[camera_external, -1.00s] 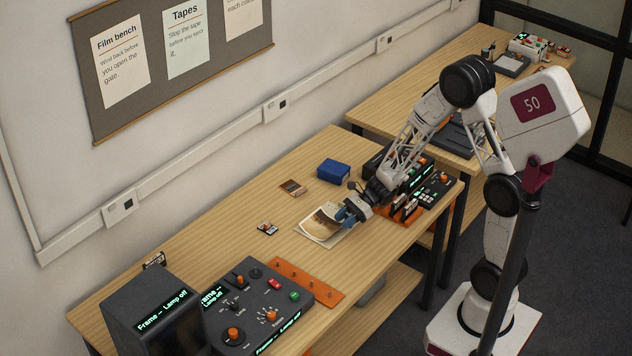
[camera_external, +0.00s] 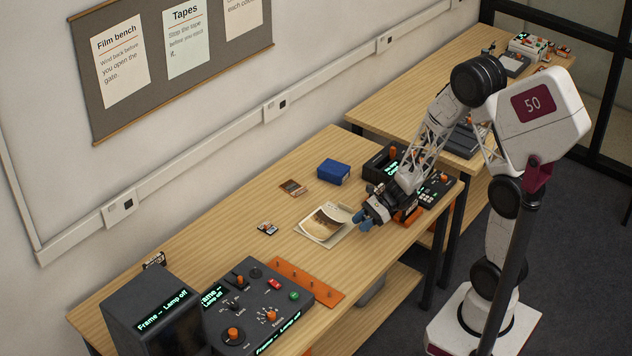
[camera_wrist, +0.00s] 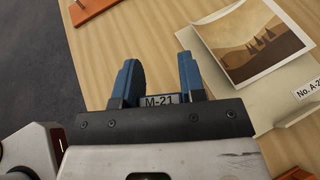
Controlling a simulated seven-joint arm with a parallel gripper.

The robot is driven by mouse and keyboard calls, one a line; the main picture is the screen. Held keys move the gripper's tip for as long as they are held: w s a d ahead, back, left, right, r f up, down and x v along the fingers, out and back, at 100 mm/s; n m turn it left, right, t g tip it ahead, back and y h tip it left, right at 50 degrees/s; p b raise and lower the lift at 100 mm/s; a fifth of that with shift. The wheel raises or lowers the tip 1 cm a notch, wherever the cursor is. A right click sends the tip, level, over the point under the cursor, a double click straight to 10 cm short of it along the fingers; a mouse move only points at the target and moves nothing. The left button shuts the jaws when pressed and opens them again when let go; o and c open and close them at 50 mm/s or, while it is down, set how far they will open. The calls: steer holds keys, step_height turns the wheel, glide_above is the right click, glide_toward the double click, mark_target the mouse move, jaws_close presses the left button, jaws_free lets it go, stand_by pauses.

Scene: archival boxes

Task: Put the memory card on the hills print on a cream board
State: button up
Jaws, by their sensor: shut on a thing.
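My gripper (camera_wrist: 157,62) is shut on a small dark piece with a pale label reading M-21, the memory card (camera_wrist: 160,99), held between the blue fingers. Most of the card is hidden by the fingers and gripper body. The hills print (camera_wrist: 256,40), brown hills with dark trees and a white border, lies on a cream board (camera_wrist: 215,72) with a number label. In the external view my gripper (camera_external: 363,219) is just right of the print (camera_external: 327,221) and its cream board (camera_external: 343,238). The card cannot be made out there.
A blue box (camera_external: 333,171) and two small flat items (camera_external: 293,188) (camera_external: 267,229) lie on the wooden table (camera_external: 215,232). A control panel (camera_external: 258,308) and an orange strip (camera_external: 305,281) are at the front left. Dark equipment (camera_external: 383,166) stands behind my gripper.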

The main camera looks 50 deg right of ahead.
glide_above(324, 225)
steer(key=shift+f, duration=0.7)
steer(key=shift+f, duration=0.1)
steer(key=shift+f, duration=1.65)
steer(key=shift+f, duration=0.2)
steer(key=o, duration=0.9)
steer(key=shift+r, duration=0.1)
